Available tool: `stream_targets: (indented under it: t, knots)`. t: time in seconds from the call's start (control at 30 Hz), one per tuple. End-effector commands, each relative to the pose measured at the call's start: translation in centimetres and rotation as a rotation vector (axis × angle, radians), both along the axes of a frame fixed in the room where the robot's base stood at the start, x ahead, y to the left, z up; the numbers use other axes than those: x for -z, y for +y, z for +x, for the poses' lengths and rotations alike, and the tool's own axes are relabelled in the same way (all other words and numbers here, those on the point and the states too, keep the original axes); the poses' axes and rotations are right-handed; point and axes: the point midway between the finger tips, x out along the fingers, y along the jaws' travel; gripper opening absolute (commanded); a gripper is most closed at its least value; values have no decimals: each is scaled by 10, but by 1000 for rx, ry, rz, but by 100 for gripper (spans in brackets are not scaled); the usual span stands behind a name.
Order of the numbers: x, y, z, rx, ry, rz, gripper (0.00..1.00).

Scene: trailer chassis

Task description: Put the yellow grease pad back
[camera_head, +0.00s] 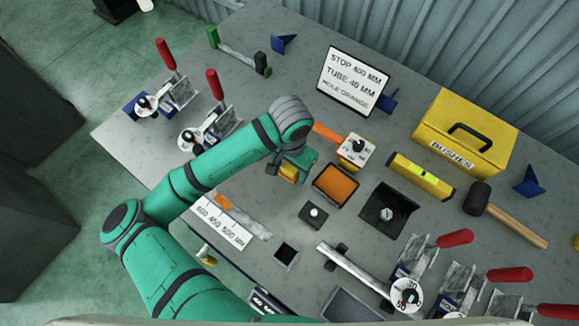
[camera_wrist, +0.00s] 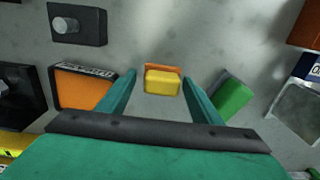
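A small yellow block (camera_wrist: 162,84), which looks like the grease pad, has an orange part along its far edge. In the wrist view it lies between the fingertips of my gripper (camera_wrist: 161,76), with narrow gaps showing beside it. The fingers are apart, and I see no clear contact. In the head view my gripper (camera_head: 291,170) is low over the middle of the bench, with a yellow-orange bit (camera_head: 287,173) showing at it. My arm hides part of that area. A black-framed orange tray (camera_head: 352,203) is just right of my gripper; it shows in the wrist view too (camera_wrist: 56,90).
A green block (camera_wrist: 232,98) is close outside the right finger in the wrist view. A white dial box (camera_head: 358,147), a black block with a knob (camera_head: 313,214) and a black square holder (camera_head: 385,214) stand nearby. Red-handled clamps (camera_head: 212,85) line the bench edges.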

Motion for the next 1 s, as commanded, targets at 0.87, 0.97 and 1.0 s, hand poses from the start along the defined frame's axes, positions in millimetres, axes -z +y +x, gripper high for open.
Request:
stream_targets:
  t: [0.87,0.97,1.0]
  knots:
    - [-102,2,1,-2,-3,3,59]
    - [-113,2,0,-3,-1,2,59]
    - [-116,2,0,-4,-2,2,59]
